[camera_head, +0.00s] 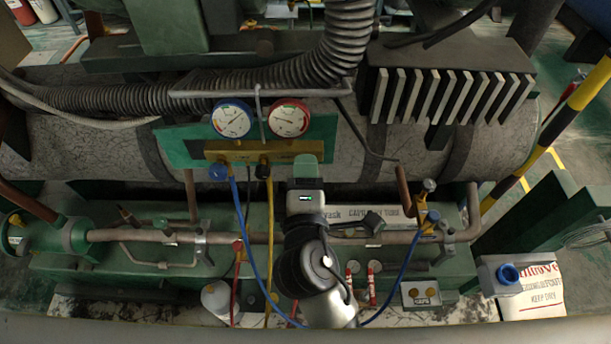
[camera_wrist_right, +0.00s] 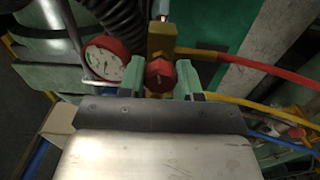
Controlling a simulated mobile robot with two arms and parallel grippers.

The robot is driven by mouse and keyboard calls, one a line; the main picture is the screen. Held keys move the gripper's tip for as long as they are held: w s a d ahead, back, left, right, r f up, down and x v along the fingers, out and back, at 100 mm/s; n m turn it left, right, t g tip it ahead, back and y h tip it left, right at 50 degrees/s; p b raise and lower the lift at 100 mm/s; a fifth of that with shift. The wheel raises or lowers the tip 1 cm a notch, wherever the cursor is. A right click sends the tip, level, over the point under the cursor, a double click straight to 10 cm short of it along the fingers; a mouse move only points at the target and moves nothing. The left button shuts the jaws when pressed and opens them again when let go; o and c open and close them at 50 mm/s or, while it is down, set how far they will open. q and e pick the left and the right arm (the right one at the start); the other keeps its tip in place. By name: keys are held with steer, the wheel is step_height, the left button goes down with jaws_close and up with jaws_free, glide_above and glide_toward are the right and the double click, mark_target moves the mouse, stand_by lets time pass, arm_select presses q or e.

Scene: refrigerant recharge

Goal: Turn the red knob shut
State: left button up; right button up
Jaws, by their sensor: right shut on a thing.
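The red knob (camera_wrist_right: 159,73) shows in the right wrist view, at the end of the brass manifold (camera_wrist_right: 161,40). My right gripper (camera_wrist_right: 160,78) has its two green fingers on either side of the knob and is shut on it. In the head view my right gripper (camera_head: 306,166) reaches up to the right end of the brass manifold (camera_head: 238,151) and hides the red knob there. The blue knob (camera_head: 219,173) sits at the manifold's left end. My left gripper is not in view.
A blue gauge (camera_head: 232,119) and a red gauge (camera_head: 289,119) stand above the manifold. Blue hose (camera_head: 243,234) and yellow hose (camera_head: 269,221) hang below it. A corrugated hose (camera_head: 345,50) crosses above. A horizontal pipe (camera_head: 147,236) runs low in front.

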steer(key=shift+m, duration=0.5)
steer(key=o, duration=0.9)
